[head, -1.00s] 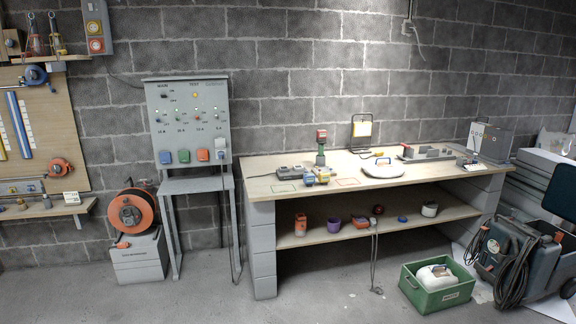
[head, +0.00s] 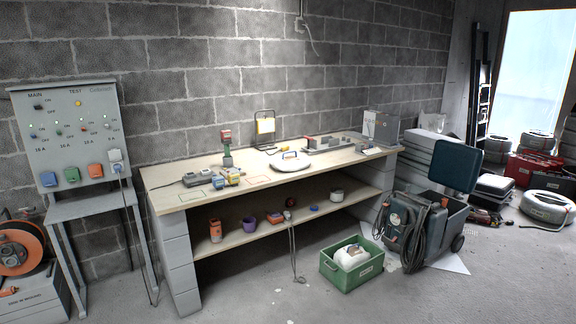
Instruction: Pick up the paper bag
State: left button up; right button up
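I cannot make out a paper bag in the head view. A white rounded object (head: 352,257) sits in the green crate (head: 349,285) on the floor; it looks more like a plastic container than a bag, but it is too small to be sure. Neither of my grippers is in view.
A workbench (head: 222,178) on block legs carries tools, with pots on its lower shelf (head: 262,232). A grey switch panel (head: 70,130) and an orange cable reel (head: 18,248) stand left. A wheeled dark case (head: 412,235) stands right of the crate. Front floor is clear.

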aim_at(286, 163)
jog(key=i+l, duration=0.2)
jog(key=i, duration=1.15)
jog(key=i+l+z, duration=0.1)
jog(key=i, duration=1.3)
jog(key=l, duration=0.1)
